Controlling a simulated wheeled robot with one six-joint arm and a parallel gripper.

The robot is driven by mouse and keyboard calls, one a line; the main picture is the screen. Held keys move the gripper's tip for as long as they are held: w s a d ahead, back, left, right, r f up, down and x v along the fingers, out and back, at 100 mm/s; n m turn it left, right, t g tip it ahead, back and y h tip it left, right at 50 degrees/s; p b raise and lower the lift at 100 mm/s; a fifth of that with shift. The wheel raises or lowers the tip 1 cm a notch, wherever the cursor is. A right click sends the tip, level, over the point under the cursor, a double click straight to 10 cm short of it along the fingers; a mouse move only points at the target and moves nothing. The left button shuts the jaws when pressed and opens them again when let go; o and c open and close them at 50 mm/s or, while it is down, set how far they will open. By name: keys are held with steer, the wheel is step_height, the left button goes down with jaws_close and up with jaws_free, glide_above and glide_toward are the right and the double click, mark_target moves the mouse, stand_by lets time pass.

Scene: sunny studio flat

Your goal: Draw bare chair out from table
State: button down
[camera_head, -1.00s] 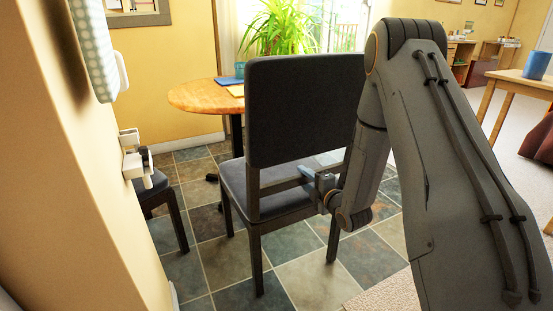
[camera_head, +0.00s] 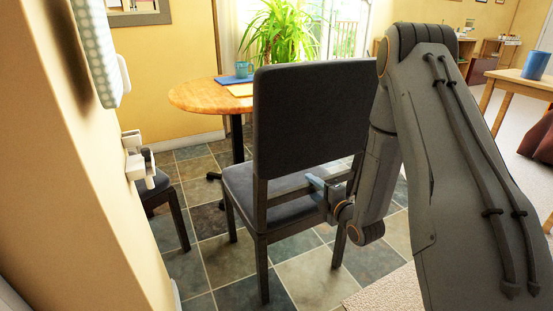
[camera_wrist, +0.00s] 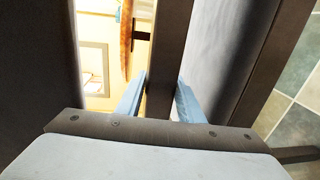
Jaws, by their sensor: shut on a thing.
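The dark chair (camera_head: 310,120) with a grey seat and nothing on it stands upright on the tiles, its tall back towards me. The round wooden table (camera_head: 197,97) is beyond it to the left and partly hidden by the chair back. My gripper (camera_head: 322,186) is at the right side of the chair's frame, below the back panel. In the wrist view, the blue fingers of my gripper (camera_wrist: 158,98) are on both sides of a dark bar of the chair (camera_wrist: 166,62), shut on it. The fingertips are partly hidden in the head view.
A second chair (camera_head: 176,203) stands at left, partly behind the yellow wall edge (camera_head: 75,190). A teal mug (camera_head: 244,70) and coloured mats are on the table, with a plant (camera_head: 278,32) behind. Another wooden table (camera_head: 520,84) with a blue cup is at right. Tiled floor (camera_head: 215,255) shows in front.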

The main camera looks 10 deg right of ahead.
steer(key=f+p+v, duration=0.2)
steer(key=p+v, duration=0.4)
steer(key=v, duration=1.2)
steer(key=shift+r, duration=0.2)
stand_by(1.5)
steer(key=shift+s+f, duration=0.1)
steer(key=shift+f, duration=0.65)
stand_by(0.4)
stand_by(0.4)
steer(key=c, duration=1)
jaws_free()
steer(key=shift+a, duration=0.1)
steer(key=shift+c, duration=0.2)
steer(key=shift+r, duration=0.1)
